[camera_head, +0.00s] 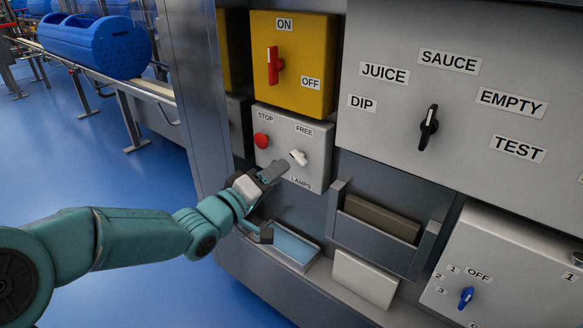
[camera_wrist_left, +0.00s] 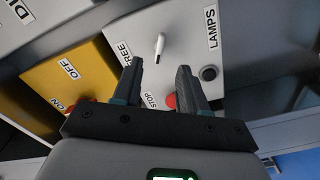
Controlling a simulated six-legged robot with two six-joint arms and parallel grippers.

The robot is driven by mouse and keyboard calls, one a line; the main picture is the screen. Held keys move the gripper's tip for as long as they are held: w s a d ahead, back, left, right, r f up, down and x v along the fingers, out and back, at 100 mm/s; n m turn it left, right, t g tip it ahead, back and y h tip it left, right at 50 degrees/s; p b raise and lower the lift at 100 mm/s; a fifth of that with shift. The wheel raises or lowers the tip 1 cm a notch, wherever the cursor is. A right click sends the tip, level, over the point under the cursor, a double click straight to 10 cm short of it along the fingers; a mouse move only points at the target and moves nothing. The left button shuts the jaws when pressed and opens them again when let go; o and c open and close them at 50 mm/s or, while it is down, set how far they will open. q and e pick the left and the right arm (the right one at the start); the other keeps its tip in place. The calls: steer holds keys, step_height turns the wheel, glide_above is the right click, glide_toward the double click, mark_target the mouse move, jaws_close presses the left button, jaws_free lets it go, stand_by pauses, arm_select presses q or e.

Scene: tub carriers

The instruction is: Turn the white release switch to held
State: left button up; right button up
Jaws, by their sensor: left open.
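The white release switch (camera_head: 299,158) is a small lever on the front of a light grey box (camera_head: 278,128). The label FREE (camera_head: 304,129) is above it and LAMPS (camera_head: 300,183) below it; I see no HELD label. My left gripper (camera_head: 272,201) is open and empty, in front of the box's lower part, with its upper finger just below the switch in the picture. In the left wrist view the white switch (camera_wrist_left: 158,46) stands beyond the two open fingertips (camera_wrist_left: 160,76), with a gap between. My right gripper is not in view.
A red button (camera_head: 262,140) labelled STOP is left of the switch. A black button (camera_wrist_left: 208,73) shows near LAMPS in the left wrist view. A yellow box (camera_head: 290,85) with a red ON/OFF handle is above. A large grey panel (camera_head: 390,130) is to the right, and bins are below.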

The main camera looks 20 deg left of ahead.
mark_target(296, 160)
arm_select(q)
steer(key=x, duration=0.6)
steer(key=shift+b, duration=0.35)
jaws_close()
